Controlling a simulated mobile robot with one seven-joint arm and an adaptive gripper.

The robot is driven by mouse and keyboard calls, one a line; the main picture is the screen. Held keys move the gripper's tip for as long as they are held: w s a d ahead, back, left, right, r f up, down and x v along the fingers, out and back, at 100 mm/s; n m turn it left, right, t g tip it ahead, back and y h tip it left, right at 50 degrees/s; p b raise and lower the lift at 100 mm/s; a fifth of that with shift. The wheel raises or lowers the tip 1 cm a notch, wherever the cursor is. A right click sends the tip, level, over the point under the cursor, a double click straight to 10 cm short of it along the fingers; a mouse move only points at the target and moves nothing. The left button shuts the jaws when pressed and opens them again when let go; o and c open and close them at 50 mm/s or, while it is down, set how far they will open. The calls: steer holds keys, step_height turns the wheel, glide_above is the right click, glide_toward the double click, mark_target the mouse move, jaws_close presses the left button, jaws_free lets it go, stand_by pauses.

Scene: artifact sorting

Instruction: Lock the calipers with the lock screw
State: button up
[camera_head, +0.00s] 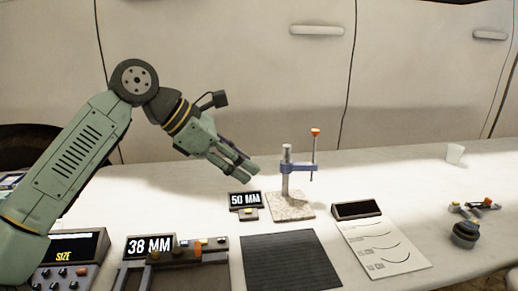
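My gripper (246,171) hangs above the table, left of a stand and higher than its base. Its fingers point down to the right and touch nothing; the gap between them is too unclear to judge. A dark, long tool with orange and yellow parts (190,253) lies at the front left by a "38 MM" display (150,246); it may be the calipers, but I cannot be sure. Which small part is the lock screw, and whether it is tightened, cannot be told. The stand (285,178) has an upright post, a purple-grey arm and an orange-topped rod on a speckled base (301,210).
A "50 MM" display (244,199) stands left of the base. A black ridged mat (290,262), a white sheet (385,248) and a dark display (356,209) lie in front.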

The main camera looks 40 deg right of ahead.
steer(key=shift+s+d+r+h, duration=0.3)
steer(key=shift+s+r, duration=0.1)
steer(key=shift+r, duration=0.15)
steer(key=shift+s+d+r+h, duration=0.3)
steer(key=shift+s+r, duration=0.1)
steer(key=shift+r, duration=0.1)
steer(key=shift+r+g, duration=0.1)
steer(key=shift+g, duration=0.2)
